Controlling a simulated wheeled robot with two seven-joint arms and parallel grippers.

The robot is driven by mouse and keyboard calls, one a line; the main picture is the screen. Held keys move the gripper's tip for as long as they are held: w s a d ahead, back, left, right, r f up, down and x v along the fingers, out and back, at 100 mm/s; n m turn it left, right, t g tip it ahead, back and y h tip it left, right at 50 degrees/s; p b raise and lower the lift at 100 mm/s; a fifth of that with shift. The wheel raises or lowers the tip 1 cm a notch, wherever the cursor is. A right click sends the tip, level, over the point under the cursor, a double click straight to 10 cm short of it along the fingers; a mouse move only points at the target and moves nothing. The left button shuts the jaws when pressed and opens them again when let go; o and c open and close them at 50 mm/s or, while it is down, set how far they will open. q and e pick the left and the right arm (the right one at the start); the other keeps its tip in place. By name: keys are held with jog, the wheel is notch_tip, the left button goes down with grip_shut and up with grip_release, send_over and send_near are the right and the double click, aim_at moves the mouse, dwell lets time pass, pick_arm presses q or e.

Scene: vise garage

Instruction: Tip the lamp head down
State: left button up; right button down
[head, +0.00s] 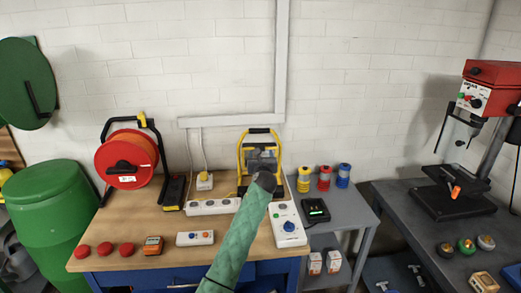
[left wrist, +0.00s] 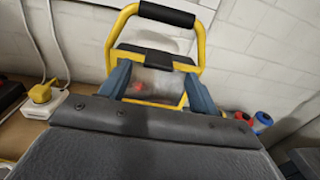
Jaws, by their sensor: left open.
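The work lamp has a yellow tube frame (head: 241,158) and a black top grip. It stands at the back of the wooden bench in the head view. In the left wrist view the lamp (left wrist: 199,50) is straight ahead, with its grey lamp head between my two blue fingers in the picture. My left gripper (left wrist: 158,88) is open, with one finger at each side of the head; I cannot tell whether they touch it. In the head view my green-sleeved left arm covers the lamp's lower part. My right gripper is not in view.
A white power strip (head: 212,207) lies left of the lamp, and a control box (head: 288,224) to its right. A red cable reel (head: 126,158) stands at the bench's left. Several coloured spools (head: 324,178) stand on the grey table. The white wall is close behind the lamp.

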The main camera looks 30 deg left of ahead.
pick_arm(q)
jog(key=x, duration=0.3)
jog(key=shift+w+a+p, duration=0.15)
jog(key=shift+w+p, duration=0.1)
jog(key=shift+p, duration=0.1)
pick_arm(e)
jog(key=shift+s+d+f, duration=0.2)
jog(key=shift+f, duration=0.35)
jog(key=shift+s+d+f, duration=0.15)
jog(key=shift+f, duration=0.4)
pick_arm(q)
jog(key=shift+f, duration=0.15)
grip_shut()
